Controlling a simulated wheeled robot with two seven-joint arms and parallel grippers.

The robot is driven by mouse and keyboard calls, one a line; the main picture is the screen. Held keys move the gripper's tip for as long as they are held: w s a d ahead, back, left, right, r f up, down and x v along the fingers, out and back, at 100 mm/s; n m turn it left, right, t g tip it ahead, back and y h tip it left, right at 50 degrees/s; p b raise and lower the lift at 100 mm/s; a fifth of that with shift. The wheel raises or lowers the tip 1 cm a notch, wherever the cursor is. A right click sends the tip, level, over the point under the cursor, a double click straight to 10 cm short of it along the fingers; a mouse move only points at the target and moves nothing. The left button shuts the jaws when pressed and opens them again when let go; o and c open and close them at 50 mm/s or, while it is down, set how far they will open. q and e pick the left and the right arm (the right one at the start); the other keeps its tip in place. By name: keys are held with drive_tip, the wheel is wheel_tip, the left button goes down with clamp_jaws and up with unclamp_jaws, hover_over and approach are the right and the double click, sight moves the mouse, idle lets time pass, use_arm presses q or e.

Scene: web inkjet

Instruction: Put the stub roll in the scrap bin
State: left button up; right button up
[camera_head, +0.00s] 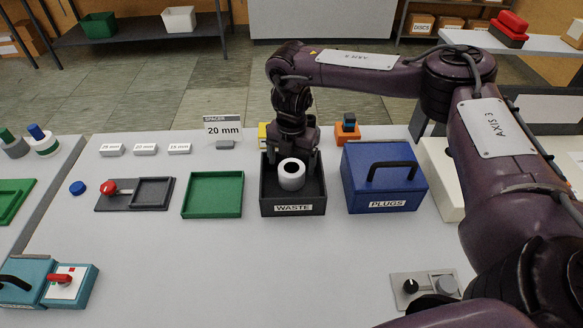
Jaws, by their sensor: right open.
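A short white roll with a dark core hole, the stub roll (291,180), stands upright inside the dark grey bin labelled WASTE (293,208). My right gripper (291,158) is over the rear of this bin, pointing down, with its jaws open. Its fingers are close to the roll's far side, and I cannot tell whether they touch it. My left gripper is not in view.
A blue PLUGS box (383,182) with a black handle stands right of the bin, and a green tray (213,196) stands left. A 20 mm spacer sign (223,128) is behind. The front middle of the table is clear.

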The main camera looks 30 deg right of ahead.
wheel_tip(320, 180, up, 9)
drive_tip(key=shift+r+p, duration=0.15)
drive_tip(key=shift+p, duration=0.25)
drive_tip(key=shift+s, duration=0.1)
